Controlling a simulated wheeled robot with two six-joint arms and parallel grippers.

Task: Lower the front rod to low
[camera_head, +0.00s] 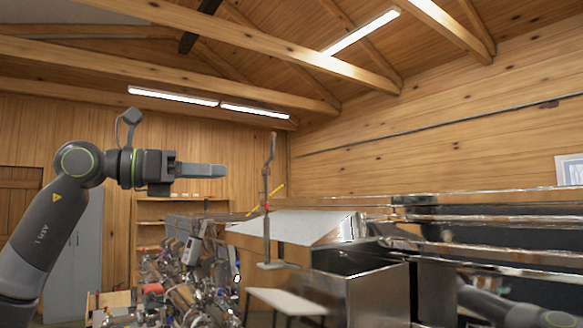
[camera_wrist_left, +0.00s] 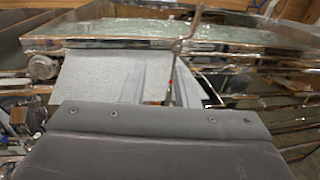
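The front rod (camera_head: 266,215) is a thin upright metal rod with a bent handle at its top. A small red mark and a slanted yellow piece (camera_head: 278,191) show partway along it. In the left wrist view the rod (camera_wrist_left: 188,47) stands beyond the grey gripper housing, with a red spot low on it. My left gripper (camera_head: 222,170) is to the left of the rod, pointing right, with a visible gap between its tip and the rod in the picture. Its fingers overlap from the side, so their opening is unclear. My right gripper is not in view.
A metal evaporator with long shiny rails (camera_head: 480,212) fills the right side. A pale sloped sheet (camera_head: 300,227) and a steel box (camera_head: 365,290) are close to the rod. Cluttered metal parts (camera_head: 185,280) lie below my left arm. A grey cabinet (camera_head: 85,255) stands behind.

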